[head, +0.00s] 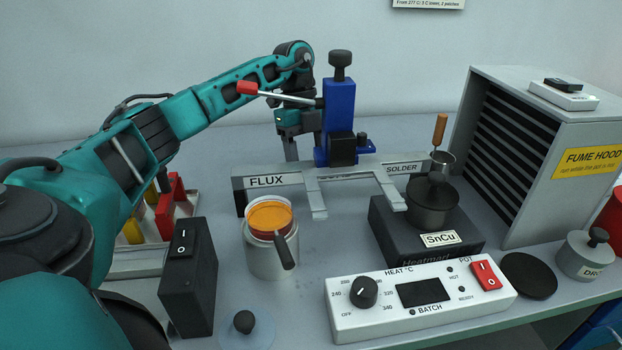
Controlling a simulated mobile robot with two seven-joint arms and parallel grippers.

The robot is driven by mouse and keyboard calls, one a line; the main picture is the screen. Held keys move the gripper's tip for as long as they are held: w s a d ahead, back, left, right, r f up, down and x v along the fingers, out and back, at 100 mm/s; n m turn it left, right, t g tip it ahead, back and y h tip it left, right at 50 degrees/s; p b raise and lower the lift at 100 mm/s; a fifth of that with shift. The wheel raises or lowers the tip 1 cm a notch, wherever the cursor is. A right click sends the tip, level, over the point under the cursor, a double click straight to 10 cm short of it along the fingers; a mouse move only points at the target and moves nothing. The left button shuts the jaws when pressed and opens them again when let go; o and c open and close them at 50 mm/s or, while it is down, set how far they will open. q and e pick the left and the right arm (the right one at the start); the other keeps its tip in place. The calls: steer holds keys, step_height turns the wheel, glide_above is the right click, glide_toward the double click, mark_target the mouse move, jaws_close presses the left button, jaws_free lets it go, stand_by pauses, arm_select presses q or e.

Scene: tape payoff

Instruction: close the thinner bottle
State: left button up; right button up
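I cannot make out a thinner bottle or its cap for certain. My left arm reaches in from the left, and its gripper (291,148) points down just left of a blue clamp-like device (341,105) with a black knob. The fingers are partly hidden and seen edge-on, so I cannot tell whether they are open or shut, or hold anything. A red-tipped lever (282,96) passes in front of the gripper. A blue-grey disc with a knob (245,328), perhaps a lid, lies at the front edge. My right gripper is not in view.
A metal pot of orange liquid (271,255) with a dark-handled tool stands by the FLUX bracket (265,181). A solder pot (432,207), control panel (420,302) and fume hood (545,180) fill the right. A red rack (170,205) is partly behind my arm; a black switch box (188,280) stands front left.

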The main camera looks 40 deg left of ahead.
arm_select(q)
steer(key=shift+x, duration=0.95)
steer(key=shift+c, duration=0.3)
steer(key=c, duration=1)
steer(key=shift+r, duration=0.1)
